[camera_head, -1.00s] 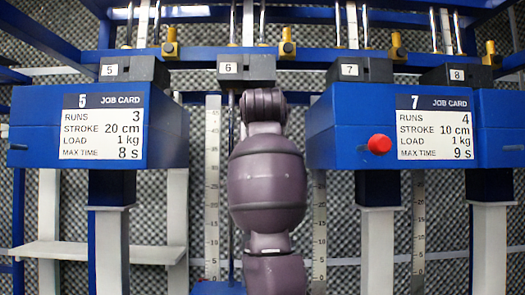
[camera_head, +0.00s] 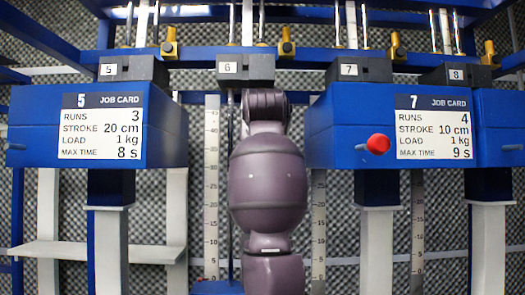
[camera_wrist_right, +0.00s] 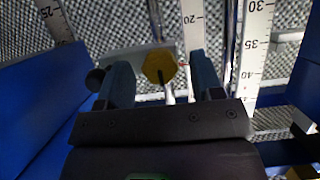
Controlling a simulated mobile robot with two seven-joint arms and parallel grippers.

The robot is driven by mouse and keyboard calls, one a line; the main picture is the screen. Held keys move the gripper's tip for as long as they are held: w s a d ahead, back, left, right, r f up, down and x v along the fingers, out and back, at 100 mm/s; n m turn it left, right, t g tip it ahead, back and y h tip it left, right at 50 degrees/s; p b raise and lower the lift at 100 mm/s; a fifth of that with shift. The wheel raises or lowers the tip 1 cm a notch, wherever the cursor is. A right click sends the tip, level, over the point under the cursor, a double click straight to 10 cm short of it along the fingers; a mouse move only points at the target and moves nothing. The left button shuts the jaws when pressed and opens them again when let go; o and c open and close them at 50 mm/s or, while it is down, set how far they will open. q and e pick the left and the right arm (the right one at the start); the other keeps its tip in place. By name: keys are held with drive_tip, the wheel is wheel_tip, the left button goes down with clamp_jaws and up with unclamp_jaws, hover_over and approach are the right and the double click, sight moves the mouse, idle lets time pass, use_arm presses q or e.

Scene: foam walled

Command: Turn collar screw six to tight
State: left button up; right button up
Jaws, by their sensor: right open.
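Collar six (camera_head: 246,68) is a dark block labelled 6 on the upper rail in the head view. A brass screw (camera_head: 286,46) stands at its upper right. My right arm rises in front of column six and hides much of it; its gripper is hidden in the head view. In the right wrist view, my right gripper (camera_wrist_right: 161,64) is open, its two dark fingers apart. A yellow, faceted screw head (camera_wrist_right: 158,66) shows between the fingertips, with visible gaps on both sides. My left gripper is in neither view.
Blue boxes with job cards 5 (camera_head: 76,130) and 7 (camera_head: 408,130) flank my arm closely. A red knob (camera_head: 378,144) sticks out of the right box. Other brass screws (camera_head: 170,46) line the rail. In the right wrist view, a black knob (camera_wrist_right: 95,78) is left of the fingers.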

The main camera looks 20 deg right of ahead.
drive_tip(key=b+v, duration=0.2)
drive_tip(key=v, duration=0.8)
drive_tip(key=shift+s+r, duration=0.2)
drive_tip(key=shift+s, duration=0.15)
idle(0.3)
